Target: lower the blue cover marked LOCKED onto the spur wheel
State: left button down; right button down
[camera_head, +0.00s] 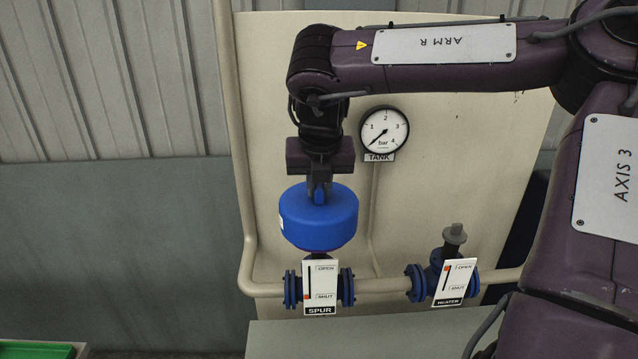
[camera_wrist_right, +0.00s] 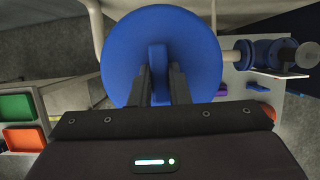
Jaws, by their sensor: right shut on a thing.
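The blue cover (camera_head: 318,218) is a round cap with a small tab on top. My right gripper (camera_head: 319,192) is shut on that tab and holds the cover from above, roughly level. A pale patch shows at the cover's left edge; no lettering is readable. The cover also shows in the right wrist view (camera_wrist_right: 195,45), with its tab between my fingers. Below it is the spur valve (camera_head: 347,287), with a plate (camera_head: 320,283) reading OPEN, SHUT and SPUR. My left gripper is not in view.
The heater valve (camera_head: 415,283) with a grey stem stands to the right on the same pipe (camera_head: 385,286). A tank gauge (camera_head: 384,134) is on the panel behind. A green tray (camera_head: 35,350) is at lower left.

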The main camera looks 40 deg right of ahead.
jog(key=shift+f+b, duration=0.95)
jog(key=shift+f, duration=0.4)
jog(key=c, duration=1.3)
grip_release()
notch_tip(320, 180, up, 9)
jog(key=p, duration=0.7)
jog(key=shift+r+p, duration=0.15)
jog(key=shift+p, duration=0.15)
